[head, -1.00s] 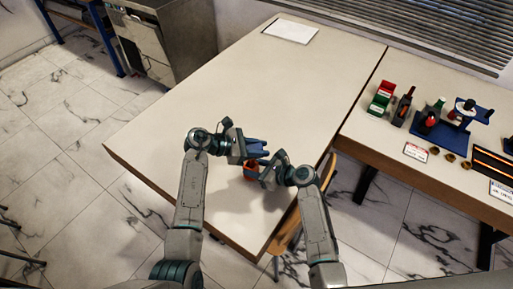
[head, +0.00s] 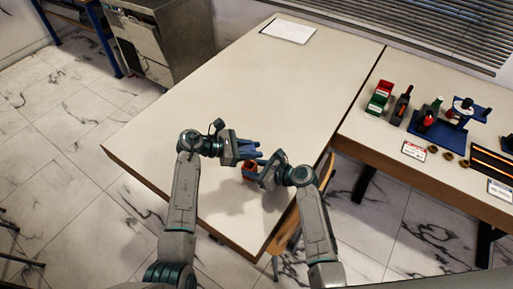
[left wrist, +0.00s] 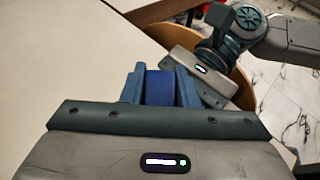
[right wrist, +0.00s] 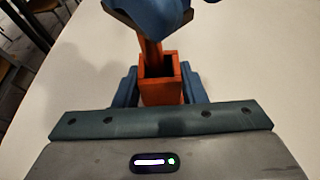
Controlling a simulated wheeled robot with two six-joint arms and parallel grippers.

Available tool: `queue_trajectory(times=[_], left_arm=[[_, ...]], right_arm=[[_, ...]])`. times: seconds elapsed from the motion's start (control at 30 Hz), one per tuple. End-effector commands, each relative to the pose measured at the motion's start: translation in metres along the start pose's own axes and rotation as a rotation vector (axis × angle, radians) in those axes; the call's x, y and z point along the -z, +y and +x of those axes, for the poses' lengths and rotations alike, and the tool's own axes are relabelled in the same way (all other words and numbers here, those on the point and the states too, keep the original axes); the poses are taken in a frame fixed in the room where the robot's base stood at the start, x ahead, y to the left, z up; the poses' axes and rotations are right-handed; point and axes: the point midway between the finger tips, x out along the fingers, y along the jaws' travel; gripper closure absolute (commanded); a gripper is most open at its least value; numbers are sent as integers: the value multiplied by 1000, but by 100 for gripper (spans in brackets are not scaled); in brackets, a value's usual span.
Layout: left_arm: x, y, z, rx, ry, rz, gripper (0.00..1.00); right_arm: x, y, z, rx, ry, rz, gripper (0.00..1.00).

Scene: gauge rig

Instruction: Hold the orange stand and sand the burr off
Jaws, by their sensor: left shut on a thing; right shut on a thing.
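The orange stand (head: 248,171) shows in the head view near the table's front, and in the right wrist view as an orange upright with a hollow square socket (right wrist: 160,88). My right gripper (head: 262,174) is shut on it. My left gripper (head: 254,153) is just above and beside the stand, shut on a blue block (left wrist: 160,88), seen between its fingers in the left wrist view. A blue shape with a dark lower edge covers the stand's top in the right wrist view. I cannot make out the burr.
The pale table (head: 260,85) is clear around the grippers, with a white sheet (head: 289,31) at its far end. A second table at right holds red and green bins (head: 379,97), blue fixtures (head: 437,128) and labels. A wooden chair (head: 290,232) stands at the front edge.

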Motion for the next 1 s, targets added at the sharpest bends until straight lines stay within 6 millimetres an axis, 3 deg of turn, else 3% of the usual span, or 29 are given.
queue_trajectory(times=[0.53, 1.0], left_arm=[[9, -2, -7, 3, 9, -6, 100], [2, -2, 13, 3, 9, -7, 100]], right_arm=[[0, 0, 0, 0, -1, 1, 88], [0, 0, 0, 0, -2, 0, 88]])
